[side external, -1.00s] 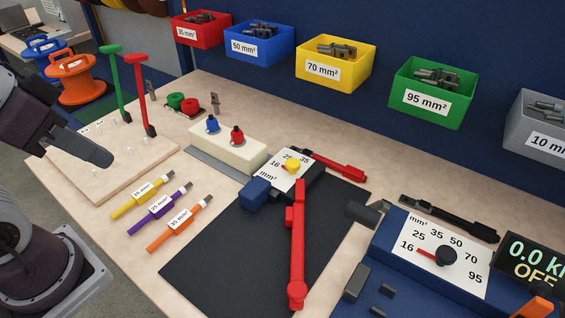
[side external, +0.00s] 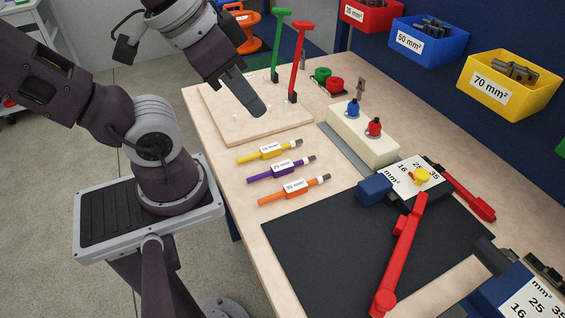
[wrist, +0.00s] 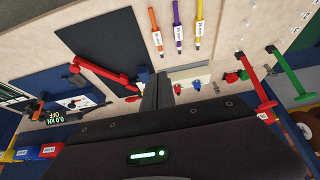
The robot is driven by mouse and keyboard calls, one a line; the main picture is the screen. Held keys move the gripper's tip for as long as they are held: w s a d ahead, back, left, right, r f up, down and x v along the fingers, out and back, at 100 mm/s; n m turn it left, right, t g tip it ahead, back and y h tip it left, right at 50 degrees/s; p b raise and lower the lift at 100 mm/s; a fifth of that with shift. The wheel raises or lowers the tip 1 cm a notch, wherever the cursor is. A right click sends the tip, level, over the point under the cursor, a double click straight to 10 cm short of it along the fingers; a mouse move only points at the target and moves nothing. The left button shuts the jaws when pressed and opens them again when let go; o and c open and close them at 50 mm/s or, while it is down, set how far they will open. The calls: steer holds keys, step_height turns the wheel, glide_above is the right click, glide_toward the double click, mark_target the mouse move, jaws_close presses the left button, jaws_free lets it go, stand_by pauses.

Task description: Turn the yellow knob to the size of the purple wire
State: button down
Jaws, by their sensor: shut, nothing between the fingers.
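The yellow knob (side external: 422,176) sits on a white dial plate (side external: 402,186) marked 16, 25 and 35 mm², on the crimping tool with red handles (side external: 400,255). A small red mark at the knob's left side points towards the 16. The purple wire (side external: 272,171) lies between the yellow and orange wires; its small label seems to read 25 mm². It also shows in the wrist view (wrist: 178,30). My gripper (side external: 259,108) is shut and empty, above the pegboard's near right part, well left of the knob. I cannot make out the knob in the wrist view.
Green and red upright handles (side external: 297,65) rise from the pegboard. A second dial (side external: 525,300) is at the lower right. The black mat (side external: 340,260) is mostly clear.

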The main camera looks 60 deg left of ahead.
stand_by(0.3)
steer(key=c, duration=1.1)
jaws_free()
steer(key=shift+o, duration=0.2)
steer(key=w+m+g+y, duration=0.1)
steer(key=w+m+y, duration=0.1)
steer(key=w, duration=0.6)
steer(key=shift+w+f+m, duration=0.25)
steer(key=shift+f+m, duration=0.2)
steer(key=shift+m, duration=0.05)
steer(key=m+g+h, duration=0.1)
steer(key=m+h, duration=0.4)
steer(key=m, duration=0.1)
glide_toward(422, 173)
steer(key=f, duration=0.1)
steer(key=x, duration=0.6)
steer(key=shift+w+d+f, duration=0.1)
steer(key=shift+w+d, duration=0.05)
steer(key=shift+w, duration=0.1)
steer(key=shift+w+d+f, duration=0.1)
steer(key=shift+f, duration=0.35)
jaws_close()
